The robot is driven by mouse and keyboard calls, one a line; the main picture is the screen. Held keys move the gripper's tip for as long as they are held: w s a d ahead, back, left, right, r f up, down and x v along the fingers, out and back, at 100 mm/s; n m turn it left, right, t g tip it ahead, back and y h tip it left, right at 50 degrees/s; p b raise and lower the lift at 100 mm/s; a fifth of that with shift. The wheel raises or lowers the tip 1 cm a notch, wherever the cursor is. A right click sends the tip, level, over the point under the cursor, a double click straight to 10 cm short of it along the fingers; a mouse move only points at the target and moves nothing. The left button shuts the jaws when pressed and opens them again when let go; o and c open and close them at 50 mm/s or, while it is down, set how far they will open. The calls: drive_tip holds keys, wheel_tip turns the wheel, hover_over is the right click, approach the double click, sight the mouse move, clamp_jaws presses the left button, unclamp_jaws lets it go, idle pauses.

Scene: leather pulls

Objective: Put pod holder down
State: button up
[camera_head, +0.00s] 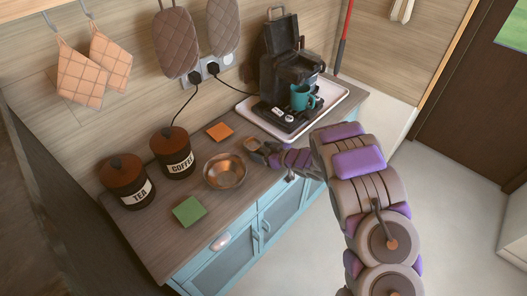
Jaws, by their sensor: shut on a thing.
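My gripper (257,149) is near the front edge of the wooden counter, between the metal bowl and the tray with the coffee machine. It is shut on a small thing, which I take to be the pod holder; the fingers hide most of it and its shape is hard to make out. I cannot tell whether the held thing touches the counter. The black coffee machine (279,76) stands on a white tray (340,91) with its top lid raised. A teal mug (301,98) stands at its front.
A copper-coloured bowl (225,171) is just left of my gripper. An orange square (219,131) and a green square (189,211) lie on the counter (150,235). The coffee canister (172,151) and tea canister (127,181) stand at the left. Some bare counter lies between these things.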

drive_tip(key=shift+f, duration=0.15)
drive_tip(key=o, duration=1)
drive_tip(key=shift+o, duration=0.2)
drive_tip(key=shift+f+b, duration=0.2)
drive_tip(key=shift+b, duration=0.4)
drive_tip(key=p+v, duration=0.4)
drive_tip(key=v, duration=1.3)
drive_tip(key=shift+d+p, duration=0.3)
drive_tip(key=shift+d, duration=0.2)
